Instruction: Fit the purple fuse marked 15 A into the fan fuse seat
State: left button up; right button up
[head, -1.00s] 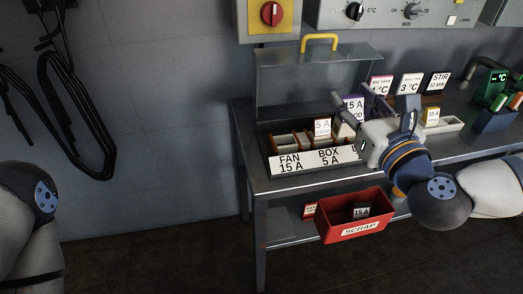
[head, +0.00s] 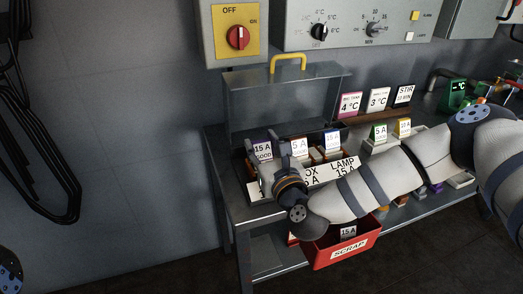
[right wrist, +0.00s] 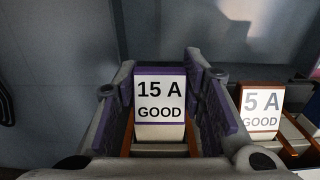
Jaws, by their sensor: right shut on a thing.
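The purple fuse (head: 262,149), its white face marked 15 A GOOD, stands upright at the left end of the fuse box. It also shows in the right wrist view (right wrist: 160,105), between the two fingers of my right gripper (right wrist: 160,88). My right gripper (head: 266,157) is shut on it. The fan seat is hidden behind the gripper, and the FAN label is covered. My left gripper is out of view.
An orange 5 A fuse (head: 298,148) and a blue fuse (head: 332,141) stand to the right in the box. The raised lid (head: 280,100) with a yellow handle is behind. A red SCRAP bin (head: 342,252) holding a 15 A fuse sits below. Green and yellow fuses (head: 379,132) stand farther right.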

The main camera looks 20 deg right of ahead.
jog(key=shift+f, duration=0.65)
jog(key=o, duration=0.7)
jog(key=shift+f, duration=0.1)
jog(key=o, duration=0.4)
jog(key=shift+o, duration=0.2)
jog(key=shift+r, duration=0.4)
jog(key=s, duration=1.2)
jog(key=shift+d+f, duration=0.1)
jog(key=shift+d, duration=0.15)
